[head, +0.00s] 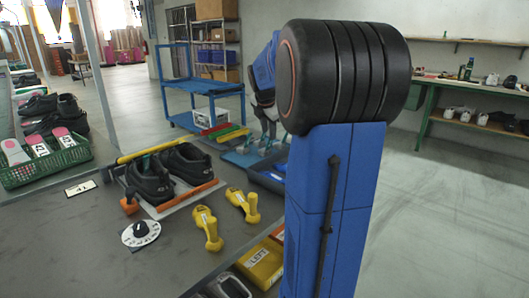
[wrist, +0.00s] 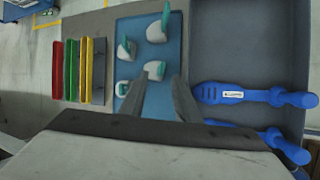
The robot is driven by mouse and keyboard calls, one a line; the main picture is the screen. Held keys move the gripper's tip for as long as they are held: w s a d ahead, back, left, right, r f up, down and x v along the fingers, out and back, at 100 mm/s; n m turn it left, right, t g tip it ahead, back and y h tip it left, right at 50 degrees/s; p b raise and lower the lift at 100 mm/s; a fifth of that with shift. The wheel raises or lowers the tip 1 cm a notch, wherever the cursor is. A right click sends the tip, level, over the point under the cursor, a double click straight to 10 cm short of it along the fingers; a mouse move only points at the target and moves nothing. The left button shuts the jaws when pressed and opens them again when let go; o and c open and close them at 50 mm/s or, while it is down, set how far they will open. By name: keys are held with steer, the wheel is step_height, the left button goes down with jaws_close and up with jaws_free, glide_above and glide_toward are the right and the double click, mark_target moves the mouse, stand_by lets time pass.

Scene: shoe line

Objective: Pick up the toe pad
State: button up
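Several pale grey pads with teal handles stand on a blue mat (wrist: 172,22) in the wrist view. One larger pad (wrist: 156,32) is at the upper right of the mat, and another (wrist: 126,50) is to its left. A third (wrist: 154,69) shows just beyond my fingertips, and a fourth (wrist: 122,88) is left of them. I cannot tell by label which is the toe pad. My gripper (wrist: 160,78) is open, with nothing seen between its fingers, over the mat. In the head view my arm hides part of this area.
A dark blue tray (wrist: 245,50) holding blue tools (wrist: 230,94) lies right of the mat. Red, green and yellow bars (wrist: 70,70) lie left. In the head view, black shoes (head: 150,180) and yellow dumbbell-shaped tools (head: 207,228) are on the grey table (head: 90,250).

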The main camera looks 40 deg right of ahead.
steer(key=shift+d+x, duration=0.1)
steer(key=shift+x, duration=1.4)
steer(key=shift+d+x, duration=0.15)
steer(key=shift+x, duration=1.35)
steer(key=shift+r, duration=0.15)
jaws_close()
